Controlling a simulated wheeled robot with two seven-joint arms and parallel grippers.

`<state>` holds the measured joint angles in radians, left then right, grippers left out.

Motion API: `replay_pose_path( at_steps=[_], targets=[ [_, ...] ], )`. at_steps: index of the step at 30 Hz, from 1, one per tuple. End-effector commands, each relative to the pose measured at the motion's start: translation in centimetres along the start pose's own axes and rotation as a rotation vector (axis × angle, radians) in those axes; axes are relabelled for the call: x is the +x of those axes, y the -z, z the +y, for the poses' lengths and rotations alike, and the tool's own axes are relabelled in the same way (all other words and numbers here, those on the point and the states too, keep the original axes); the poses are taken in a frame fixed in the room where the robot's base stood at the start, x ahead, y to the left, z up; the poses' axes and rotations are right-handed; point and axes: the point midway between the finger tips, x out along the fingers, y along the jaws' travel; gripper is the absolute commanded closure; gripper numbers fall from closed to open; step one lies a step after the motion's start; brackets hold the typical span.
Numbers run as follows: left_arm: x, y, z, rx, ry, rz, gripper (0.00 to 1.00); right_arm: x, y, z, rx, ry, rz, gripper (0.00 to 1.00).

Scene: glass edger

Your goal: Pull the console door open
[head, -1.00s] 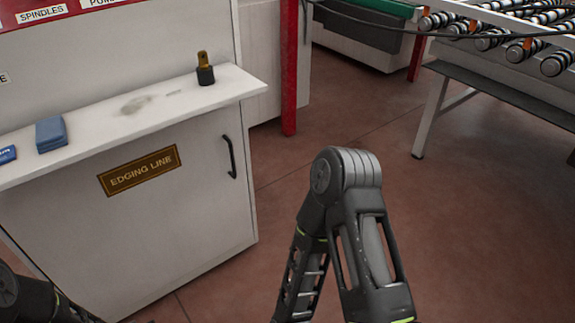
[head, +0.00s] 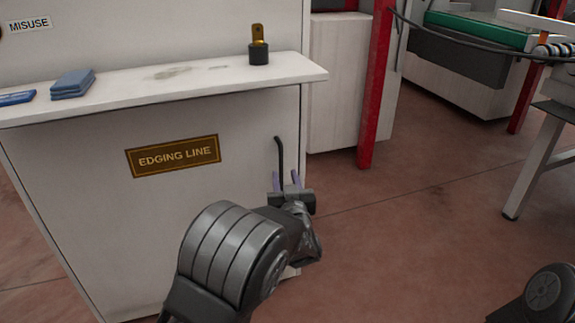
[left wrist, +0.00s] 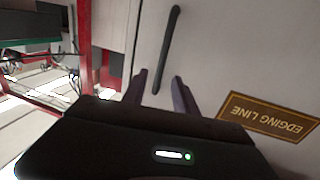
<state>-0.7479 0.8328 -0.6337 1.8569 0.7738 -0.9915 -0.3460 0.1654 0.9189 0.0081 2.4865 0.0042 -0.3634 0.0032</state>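The console door is the white front panel (head: 90,200) with a brown "EDGING LINE" plate (head: 174,156). Its black bar handle (head: 280,158) stands near the door's right edge in the head view. My left gripper (head: 286,181) is in front of the handle's lower part, its two fingers apart. In the left wrist view the left gripper (left wrist: 163,92) is open and empty, and the handle (left wrist: 165,45) lies just beyond the fingertips, roughly in line with the gap. I cannot tell any contact. The door looks closed. My right gripper is out of view.
A white ledge (head: 190,83) above the door holds blue cloths (head: 73,84) and a black-and-brass piece (head: 259,48). A red post (head: 376,90) stands right of the console. The floor (head: 410,220) to the right is mostly clear.

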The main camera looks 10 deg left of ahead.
Motion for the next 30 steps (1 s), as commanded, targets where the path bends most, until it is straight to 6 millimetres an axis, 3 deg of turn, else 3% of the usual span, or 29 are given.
replay_pose_path(
  at_steps=[5, 18, 28, 30],
  targets=[
    [1.4, -0.2, -0.1, 0.001, 0.001, 0.001, 0.66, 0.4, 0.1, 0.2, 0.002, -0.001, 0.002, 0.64],
    [7.3, -0.2, -0.1, 0.001, 0.0, 0.0, 0.66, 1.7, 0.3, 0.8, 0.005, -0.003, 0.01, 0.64],
    [7.7, -0.1, 0.0, 0.001, -0.001, -0.002, 0.66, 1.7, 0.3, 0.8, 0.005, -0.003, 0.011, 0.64],
    [7.7, -0.1, 0.0, 0.001, -0.001, -0.001, 0.71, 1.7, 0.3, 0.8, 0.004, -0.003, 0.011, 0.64]
  ],
)
